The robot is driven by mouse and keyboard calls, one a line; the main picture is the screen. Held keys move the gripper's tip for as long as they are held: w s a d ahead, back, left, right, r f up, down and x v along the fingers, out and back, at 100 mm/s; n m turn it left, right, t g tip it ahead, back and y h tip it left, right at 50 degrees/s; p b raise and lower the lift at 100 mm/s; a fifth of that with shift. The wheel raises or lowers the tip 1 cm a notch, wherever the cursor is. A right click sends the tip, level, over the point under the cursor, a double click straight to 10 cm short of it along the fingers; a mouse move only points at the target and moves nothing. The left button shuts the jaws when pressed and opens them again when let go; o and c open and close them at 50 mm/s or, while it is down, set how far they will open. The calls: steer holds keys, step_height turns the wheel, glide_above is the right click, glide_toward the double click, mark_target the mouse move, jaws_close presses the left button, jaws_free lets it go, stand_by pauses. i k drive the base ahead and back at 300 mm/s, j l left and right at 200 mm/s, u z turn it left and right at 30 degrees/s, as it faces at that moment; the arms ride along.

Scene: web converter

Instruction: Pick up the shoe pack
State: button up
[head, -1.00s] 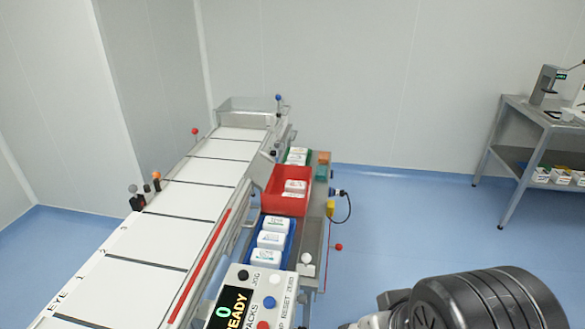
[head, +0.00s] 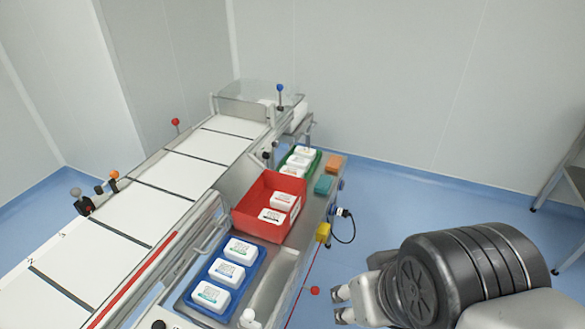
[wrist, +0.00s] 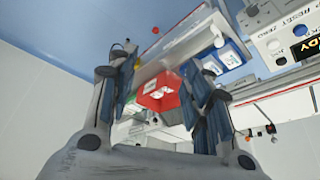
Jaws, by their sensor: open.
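Several white packs with printed labels lie in trays on the side shelf of the machine; the print is too small to tell which is the shoe pack. In the head view, packs (head: 227,272) lie in a blue tray (head: 182,300), others (head: 283,201) in a red bin (head: 262,184), others (head: 294,161) in a green tray (head: 317,161). My gripper (head: 340,304) is at the lower right, beside the shelf and apart from all packs. In the wrist view, the open, empty fingers (wrist: 165,103) frame the red bin (wrist: 157,104) at a distance.
The white segmented conveyor (head: 150,211) runs along the left of the trays. An orange block (head: 334,162) and a teal block (head: 324,184) sit beside the green tray.

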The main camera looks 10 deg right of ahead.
mark_target(291, 171)
steer(key=i+l+z, duration=0.15)
steer(key=i+l, duration=0.15)
steer(key=i, duration=0.35)
steer(key=i+l+z, duration=0.15)
steer(key=i, duration=0.5)
steer(key=i+l+z, duration=0.15)
steer(key=i, duration=0.5)
